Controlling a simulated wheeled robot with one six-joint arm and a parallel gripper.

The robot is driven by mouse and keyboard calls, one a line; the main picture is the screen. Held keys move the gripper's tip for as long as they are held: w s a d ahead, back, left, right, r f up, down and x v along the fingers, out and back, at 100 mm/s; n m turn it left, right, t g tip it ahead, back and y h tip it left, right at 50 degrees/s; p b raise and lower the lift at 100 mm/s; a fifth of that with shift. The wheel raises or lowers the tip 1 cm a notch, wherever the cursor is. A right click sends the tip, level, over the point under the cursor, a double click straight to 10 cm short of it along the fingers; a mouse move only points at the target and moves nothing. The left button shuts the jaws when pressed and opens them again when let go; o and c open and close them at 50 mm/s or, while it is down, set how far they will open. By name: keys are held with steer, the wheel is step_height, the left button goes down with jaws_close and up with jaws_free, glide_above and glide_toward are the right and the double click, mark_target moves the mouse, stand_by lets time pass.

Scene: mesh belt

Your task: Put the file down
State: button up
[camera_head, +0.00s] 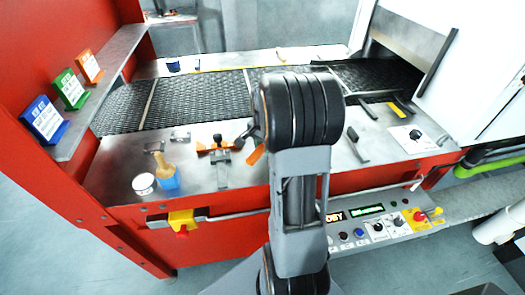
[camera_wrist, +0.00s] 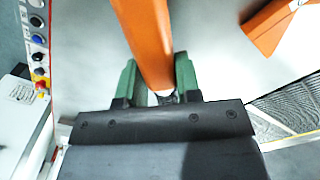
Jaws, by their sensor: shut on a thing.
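My gripper (camera_wrist: 157,85) shows green fingers in the wrist view, shut on the orange file (camera_wrist: 148,40). The file's orange part runs up and out of the top of the wrist view; the rest of it is hidden. In the head view my arm covers the gripper, and a short orange end of the file (camera_head: 255,155) sticks out to the left of the arm, above the grey metal bench top (camera_head: 240,177). I cannot tell whether the file touches the bench.
A clamp-like fixture with orange parts (camera_head: 220,147) stands left of my arm. The black mesh belt (camera_head: 200,98) runs behind. Bars lie at the right.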

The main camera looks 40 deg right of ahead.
steer(key=shift+w+f, duration=0.2)
steer(key=shift+f, duration=0.05)
step_height(320, 180, down, 2)
steer(key=shift+w+f, duration=0.1)
steer(key=shift+f, duration=0.5)
steer(key=shift+f, duration=0.1)
